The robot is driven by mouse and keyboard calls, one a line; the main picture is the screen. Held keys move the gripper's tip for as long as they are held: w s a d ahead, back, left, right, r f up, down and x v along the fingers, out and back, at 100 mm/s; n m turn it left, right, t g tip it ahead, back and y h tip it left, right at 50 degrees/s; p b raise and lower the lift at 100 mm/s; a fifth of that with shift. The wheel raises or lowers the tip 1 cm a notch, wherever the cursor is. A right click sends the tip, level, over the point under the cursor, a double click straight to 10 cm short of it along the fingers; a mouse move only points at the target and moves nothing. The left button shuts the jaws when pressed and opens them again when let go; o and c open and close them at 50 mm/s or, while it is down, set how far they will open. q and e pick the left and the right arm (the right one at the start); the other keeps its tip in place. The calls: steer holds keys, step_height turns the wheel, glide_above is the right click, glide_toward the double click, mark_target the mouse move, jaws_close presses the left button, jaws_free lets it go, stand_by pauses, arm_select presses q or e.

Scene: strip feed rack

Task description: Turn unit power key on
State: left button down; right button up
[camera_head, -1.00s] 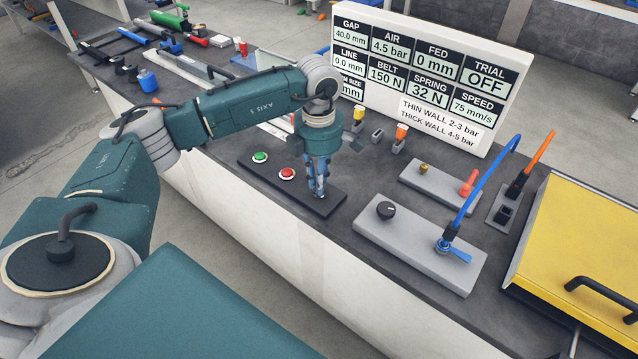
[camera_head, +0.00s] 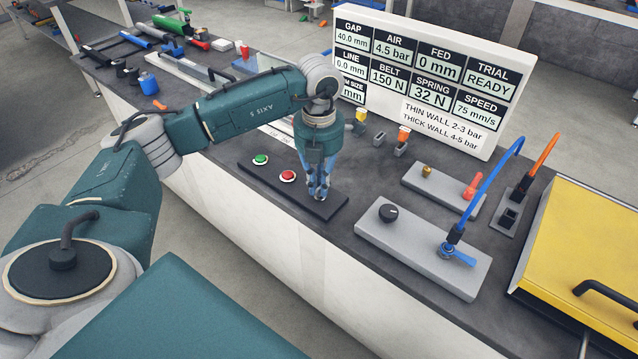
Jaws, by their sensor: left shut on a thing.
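My left gripper (camera_head: 318,193) points straight down over the right end of a black control panel (camera_head: 259,177). Its fingers are shut on the power key there, which they hide almost wholly. On the same panel a green button (camera_head: 261,159) and a red button (camera_head: 288,176) sit to the left of the gripper. The white display board (camera_head: 428,75) behind the panel reads READY under TRIAL. My right gripper is not in view.
A grey block with a black knob (camera_head: 388,212) and a blue valve lever (camera_head: 457,255) stands to the right. A blue hose (camera_head: 487,185) rises from it. A yellow cover (camera_head: 585,250) lies at the far right. Dark bench top is bare between panel and grey block.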

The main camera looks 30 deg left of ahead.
arm_select(q)
steer(key=shift+w+r, duration=0.1)
steer(key=shift+r, duration=0.05)
stand_by(0.3)
steer(key=c, duration=1.8)
jaws_free()
steer(key=shift+o, duration=0.2)
step_height(320, 180, up, 12)
